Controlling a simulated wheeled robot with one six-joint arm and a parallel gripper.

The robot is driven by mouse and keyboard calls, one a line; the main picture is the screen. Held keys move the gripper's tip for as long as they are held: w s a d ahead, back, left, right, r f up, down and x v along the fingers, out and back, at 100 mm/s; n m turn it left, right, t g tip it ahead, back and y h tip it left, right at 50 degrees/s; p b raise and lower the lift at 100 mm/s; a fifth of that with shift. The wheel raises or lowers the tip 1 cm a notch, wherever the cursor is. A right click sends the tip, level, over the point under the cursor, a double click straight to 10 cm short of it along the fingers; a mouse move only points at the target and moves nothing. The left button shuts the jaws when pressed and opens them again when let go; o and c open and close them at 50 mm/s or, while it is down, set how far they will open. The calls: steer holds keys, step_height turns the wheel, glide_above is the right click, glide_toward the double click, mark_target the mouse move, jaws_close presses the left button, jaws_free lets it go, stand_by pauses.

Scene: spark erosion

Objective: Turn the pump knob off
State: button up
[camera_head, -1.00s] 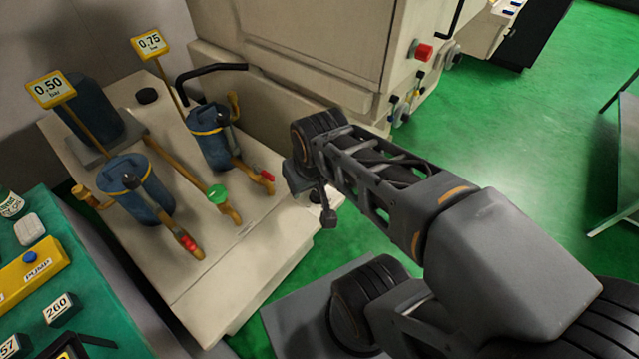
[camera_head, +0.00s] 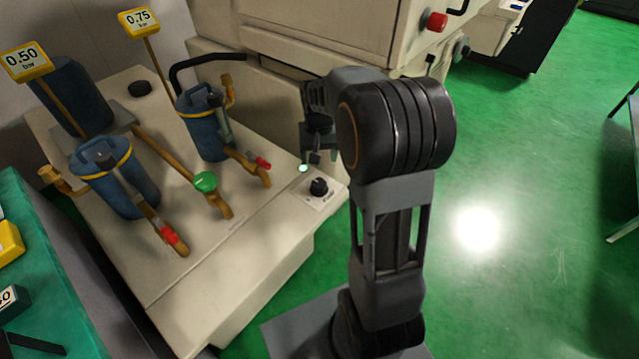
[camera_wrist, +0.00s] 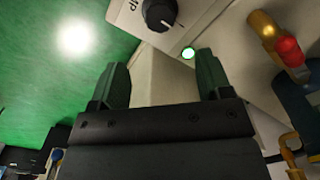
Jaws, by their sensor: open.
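The pump knob (camera_head: 319,187) is a small black dial on a pale label plate at the front right corner of the cream pump unit (camera_head: 215,265). A pale green lamp (camera_head: 303,168) glows beside it. In the wrist view the knob (camera_wrist: 160,13) is at the top, with a white pointer line, and the lamp (camera_wrist: 188,53) is lit green. My gripper (camera_head: 315,155) is above and behind the knob, apart from it. In the wrist view its two fingers (camera_wrist: 158,80) are spread with nothing between them. The label's full text is not readable.
Blue filter canisters (camera_head: 203,122) with brass pipes and red-handled valves stand left of the knob. A green-handled valve (camera_head: 206,182) is nearer. A cream machine cabinet (camera_head: 330,30) with a red button (camera_head: 436,22) rises behind.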

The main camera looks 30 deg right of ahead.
mark_target(319, 182)
step_height(319, 182, down, 11)
steer(key=shift+r+b, duration=0.15)
steer(key=shift+b, duration=0.6)
steer(key=c, duration=0.9)
